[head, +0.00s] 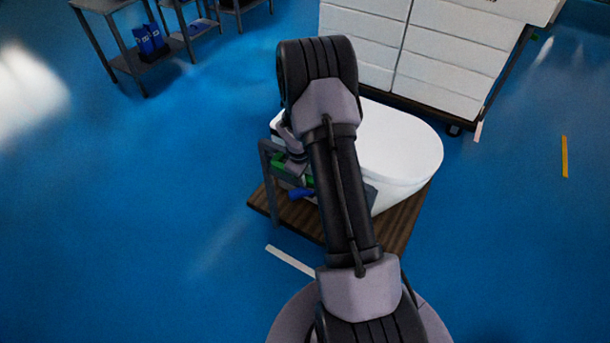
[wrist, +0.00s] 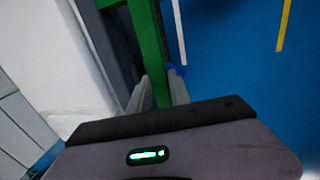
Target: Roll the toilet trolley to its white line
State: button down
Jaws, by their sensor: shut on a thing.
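The toilet trolley (head: 408,222) has a brown wooden deck and a grey upright frame on its left in the head view. A white toilet (head: 400,145) rests on it. My gripper (wrist: 162,88) is shut on the trolley's green handle bar (wrist: 148,35), which also shows in the head view (head: 278,161). My arm hides much of the gripper and part of the trolley there. A white line (head: 289,261) lies on the floor just in front of the trolley's near edge, partly hidden by my arm. In the wrist view a white line (wrist: 180,32) lies right of the bar.
A rack of stacked white boxes (head: 440,50) on a dark wheeled base stands close behind the toilet. A short white mark (head: 478,131) and a yellow line (head: 565,157) are on the right. A metal table (head: 140,60) stands far left. Blue floor is clear at left and right.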

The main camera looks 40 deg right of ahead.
jog(key=c, duration=1.2)
grip_release()
jog(key=shift+a, duration=0.1)
jog(key=shift+c, duration=0.2)
jog(key=a+r+p, duration=0.1)
jog(key=r+p, duration=0.1)
jog(key=r, duration=0.6)
jog(key=s+a+r+p, duration=0.1)
jog(key=a+r+p, duration=0.1)
jog(key=r, duration=0.7)
jog(key=shift+s, duration=0.1)
